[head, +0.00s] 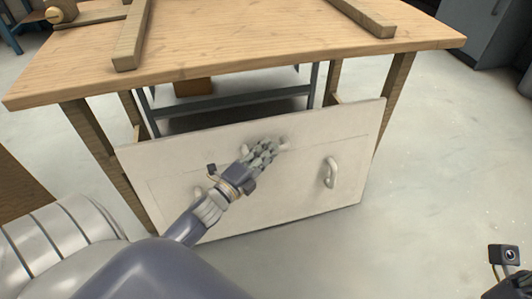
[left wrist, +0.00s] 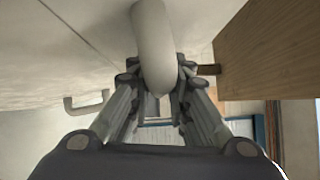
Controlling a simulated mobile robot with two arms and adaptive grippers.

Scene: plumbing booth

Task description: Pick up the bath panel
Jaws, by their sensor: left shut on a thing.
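The bath panel (head: 235,205) is a wide off-white board with white handles on its face. It stands nearly upright in front of the wooden table. My left gripper (head: 266,153) is shut on a handle near the panel's upper middle, which the fingers mostly hide. In the left wrist view the white handle (left wrist: 153,45) lies between the fingers, with the panel (left wrist: 50,50) at the left. My right gripper's fingers are out of view.
The wooden table (head: 250,50) stands behind the panel, with loose beams on its top and legs close by the panel's ends. A brown board (head: 25,190) is at the left. The grey floor (head: 430,160) at the right is clear. A dark cabinet (head: 485,30) stands at the back right.

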